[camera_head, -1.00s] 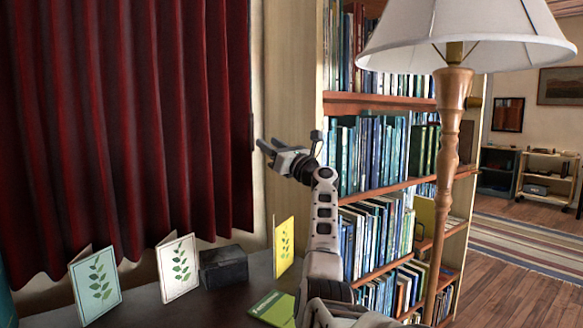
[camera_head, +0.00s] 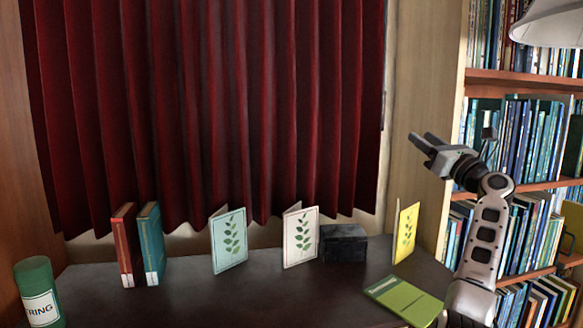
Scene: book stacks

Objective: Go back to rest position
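My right gripper (camera_head: 426,145) is raised at the right, above the dark table (camera_head: 210,300) and in front of the pale side of the bookshelf. Its two fingers point to the upper left and stand apart, with nothing between them. My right forearm rises from the lower right edge of the view. My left gripper is not in view.
On the table stand a red book (camera_head: 125,245), a teal book (camera_head: 151,243), several leaf cards, including a yellow one (camera_head: 406,233), and a black box (camera_head: 344,243). A green book (camera_head: 403,300) lies flat near my forearm. A green canister (camera_head: 39,292) stands at left.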

